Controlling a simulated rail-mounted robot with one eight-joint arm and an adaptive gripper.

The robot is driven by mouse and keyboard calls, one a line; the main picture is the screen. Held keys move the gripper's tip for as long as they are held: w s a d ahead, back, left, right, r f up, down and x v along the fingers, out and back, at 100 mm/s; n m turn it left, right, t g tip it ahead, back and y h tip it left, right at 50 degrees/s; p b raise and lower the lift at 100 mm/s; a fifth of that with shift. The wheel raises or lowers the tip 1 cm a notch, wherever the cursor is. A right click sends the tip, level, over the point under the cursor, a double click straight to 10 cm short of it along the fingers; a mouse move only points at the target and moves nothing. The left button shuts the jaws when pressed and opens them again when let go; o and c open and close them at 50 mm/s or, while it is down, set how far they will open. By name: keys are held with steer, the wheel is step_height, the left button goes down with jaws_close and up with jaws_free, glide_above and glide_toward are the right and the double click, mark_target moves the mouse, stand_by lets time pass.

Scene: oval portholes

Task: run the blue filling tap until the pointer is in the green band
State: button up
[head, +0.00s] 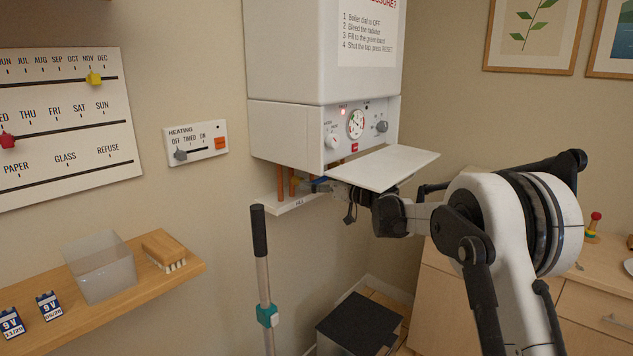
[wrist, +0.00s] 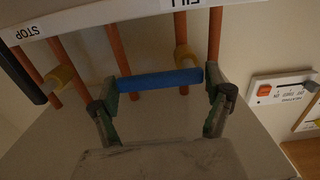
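The blue filling tap's bar handle (wrist: 160,80) lies crosswise between the fingertips of my gripper (wrist: 162,88) in the wrist view, by the FILL label. The fingers are wide apart, one near each end of the bar; I cannot tell whether they touch it. In the head view a bit of the blue tap (head: 320,183) shows under the boiler, with my gripper (head: 332,187) beside it, partly hidden by the open flap. The round pressure gauge (head: 356,123) is on the boiler's front panel; its pointer and green band are too small to read.
The white flap (head: 385,167) sticks out just above my gripper. Copper pipes (wrist: 72,65) run close around the tap. A dark lever (wrist: 22,78) is near the STOP label. A pole with a black grip (head: 260,232) stands in front, left of my arm.

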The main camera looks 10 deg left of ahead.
steer(key=shift+o, duration=1)
steer(key=v, duration=1.2)
